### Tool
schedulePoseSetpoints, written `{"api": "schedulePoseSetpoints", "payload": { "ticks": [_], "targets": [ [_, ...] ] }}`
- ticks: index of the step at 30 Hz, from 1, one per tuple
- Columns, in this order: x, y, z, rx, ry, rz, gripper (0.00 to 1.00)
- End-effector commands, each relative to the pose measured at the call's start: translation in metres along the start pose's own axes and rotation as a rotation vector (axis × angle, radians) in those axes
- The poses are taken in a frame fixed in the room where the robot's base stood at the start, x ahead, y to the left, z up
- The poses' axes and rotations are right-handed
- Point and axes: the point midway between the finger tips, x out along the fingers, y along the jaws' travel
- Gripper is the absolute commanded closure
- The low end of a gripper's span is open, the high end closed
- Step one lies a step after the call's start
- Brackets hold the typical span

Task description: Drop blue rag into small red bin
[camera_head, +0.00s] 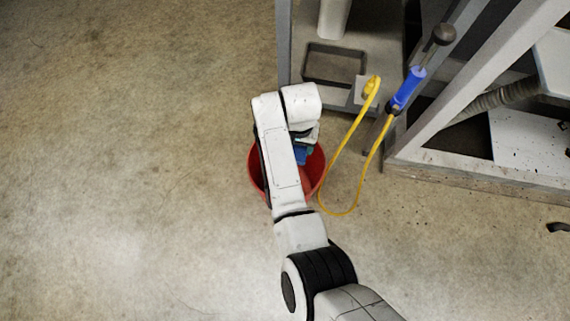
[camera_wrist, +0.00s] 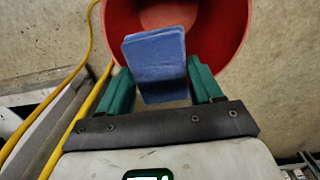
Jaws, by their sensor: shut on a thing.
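The blue rag (camera_wrist: 156,62) is a folded, flat block in the wrist view. My gripper (camera_wrist: 160,88) has green fingers and is shut on the rag, one finger at each side of it. The small red bin (camera_wrist: 233,22) is open-topped and lies beyond the rag in the wrist view, with the rag overlapping its opening. In the head view the red bin (camera_head: 315,173) stands on the floor under my arm. A bit of the blue rag (camera_head: 301,155) shows there against the bin's opening. My arm hides the gripper fingertips and part of the bin in the head view.
A yellow cable (camera_head: 333,213) loops on the floor just right of the bin, leading to a blue-handled tool (camera_head: 408,90). The grey rack (camera_head: 436,162) stands to the right, with a dark tray (camera_head: 334,65) on it. The concrete floor at left is clear.

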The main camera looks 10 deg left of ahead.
Motion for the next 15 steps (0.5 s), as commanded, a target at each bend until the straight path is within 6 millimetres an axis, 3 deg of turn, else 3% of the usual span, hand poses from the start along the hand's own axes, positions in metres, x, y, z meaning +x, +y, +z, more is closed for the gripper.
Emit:
{"api": "schedulePoseSetpoints", "payload": {
  "ticks": [1,3,15],
  "targets": [
    [0.018,-0.003,0.001,0.001,0.001,0.001,0.64],
    [0.026,-0.007,0.002,0.004,0.001,0.000,0.64],
    [0.045,-0.011,0.005,0.008,0.001,-0.001,0.64]
  ]
}}
